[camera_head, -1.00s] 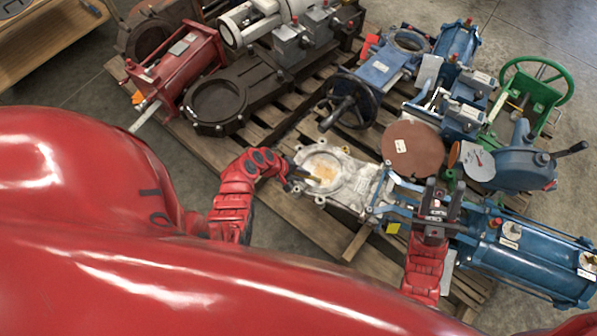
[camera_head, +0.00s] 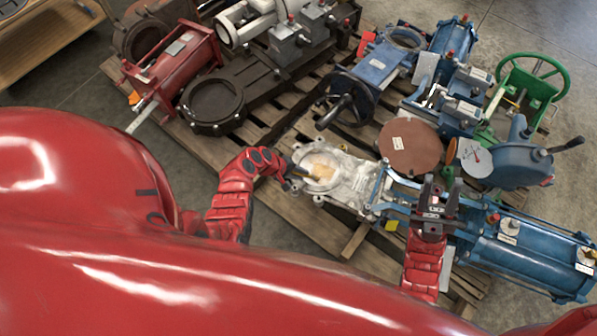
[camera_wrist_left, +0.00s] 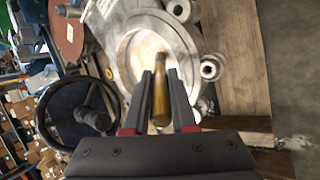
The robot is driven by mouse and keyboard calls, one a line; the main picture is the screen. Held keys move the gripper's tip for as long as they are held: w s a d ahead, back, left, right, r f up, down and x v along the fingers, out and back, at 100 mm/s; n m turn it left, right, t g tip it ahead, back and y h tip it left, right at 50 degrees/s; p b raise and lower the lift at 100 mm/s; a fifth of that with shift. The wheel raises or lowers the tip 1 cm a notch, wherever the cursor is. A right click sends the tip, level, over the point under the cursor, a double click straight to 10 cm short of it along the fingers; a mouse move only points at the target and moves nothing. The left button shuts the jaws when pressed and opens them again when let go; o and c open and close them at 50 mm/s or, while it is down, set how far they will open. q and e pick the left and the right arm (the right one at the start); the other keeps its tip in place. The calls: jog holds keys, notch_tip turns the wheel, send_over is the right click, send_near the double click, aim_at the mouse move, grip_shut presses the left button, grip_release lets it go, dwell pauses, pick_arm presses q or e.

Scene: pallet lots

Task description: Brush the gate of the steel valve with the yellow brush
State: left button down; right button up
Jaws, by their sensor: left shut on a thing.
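The steel valve (camera_head: 352,182) is a pale silver casting lying on the pallet, with its round gate (camera_head: 324,186) facing up. A tan patch shows on the gate. My left gripper (camera_head: 293,170) is at the gate's left edge, shut on the yellow brush (camera_wrist_left: 160,98). In the left wrist view the brush handle sits between the fingers and points over the gate (camera_wrist_left: 136,62). I cannot tell whether the brush touches the gate, as its tip is hard to make out. My right gripper (camera_head: 442,190) is open and empty, above the valve's blue frame.
A blue cylinder (camera_head: 530,255) extends right of the valve. A black handwheel (camera_head: 347,100) and a rusty disc (camera_head: 408,147) stand close behind it. A red actuator (camera_head: 178,65), a dark gate valve (camera_head: 213,105) and a green handwheel valve (camera_head: 520,95) crowd the wooden pallets (camera_head: 290,217).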

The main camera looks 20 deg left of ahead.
pick_arm(q)
jog(key=r+p, duration=0.1)
jog(key=r, duration=0.1)
jog(key=r+p, duration=0.4)
jog(key=shift+a, duration=0.25)
jog(key=shift+r, duration=0.1)
notch_tip(320, 180, up, 3)
jog(key=p, duration=0.3)
jog(key=shift+a, duration=0.1)
